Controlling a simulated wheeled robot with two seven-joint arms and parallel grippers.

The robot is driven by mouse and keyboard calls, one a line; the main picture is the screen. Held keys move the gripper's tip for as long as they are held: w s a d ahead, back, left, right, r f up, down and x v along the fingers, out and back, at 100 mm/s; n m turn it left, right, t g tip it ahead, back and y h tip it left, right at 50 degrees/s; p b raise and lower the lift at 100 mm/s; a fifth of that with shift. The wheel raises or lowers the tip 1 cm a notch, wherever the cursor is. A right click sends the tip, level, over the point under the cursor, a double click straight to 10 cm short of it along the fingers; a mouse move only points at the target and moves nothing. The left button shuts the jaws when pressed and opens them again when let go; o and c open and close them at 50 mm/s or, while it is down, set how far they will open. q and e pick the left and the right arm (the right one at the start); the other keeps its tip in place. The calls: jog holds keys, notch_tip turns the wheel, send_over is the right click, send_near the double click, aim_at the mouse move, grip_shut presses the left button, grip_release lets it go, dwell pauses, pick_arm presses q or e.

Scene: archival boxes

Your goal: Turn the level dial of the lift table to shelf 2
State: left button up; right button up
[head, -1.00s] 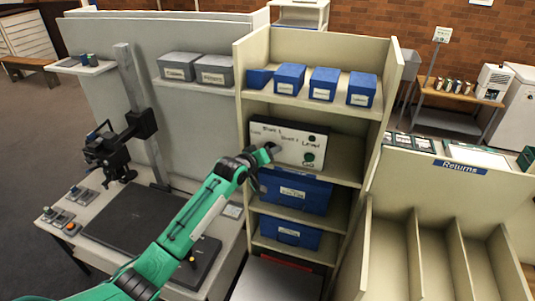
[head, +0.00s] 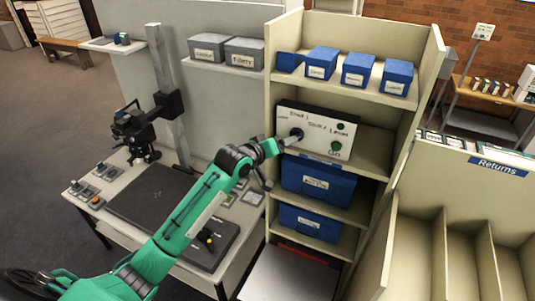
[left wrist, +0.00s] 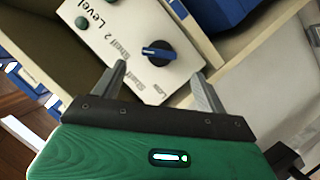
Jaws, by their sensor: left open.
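The white control panel (head: 318,123) stands on a shelf of the cream rack, marked with shelf labels, "Level" and "Go". Its level dial (head: 297,134) is a dark round knob at the panel's left. The left wrist view shows the dial (left wrist: 158,53) with a blue grip bar, near the "Low" and "Shelf" labels. I cannot tell which label it points to. My left gripper (head: 283,143) is at the panel's left edge, close to the dial. In the left wrist view my left gripper (left wrist: 158,72) is open, with the dial between and just beyond its fingertips. My right gripper is not in view.
Blue boxes (head: 318,178) fill the shelves below the panel, and several small ones (head: 358,69) stand above. A green button (head: 335,149) sits low on the panel. The cream rack's side wall (head: 268,110) is close left of my gripper. A returns bin (head: 455,190) stands at right.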

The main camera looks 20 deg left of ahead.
pick_arm(q)
jog(key=b+v, duration=0.1)
jog(key=v, duration=0.4)
jog(key=shift+s+r, duration=0.1)
jog(key=shift+s, duration=0.2)
jog(key=shift+a, duration=0.1)
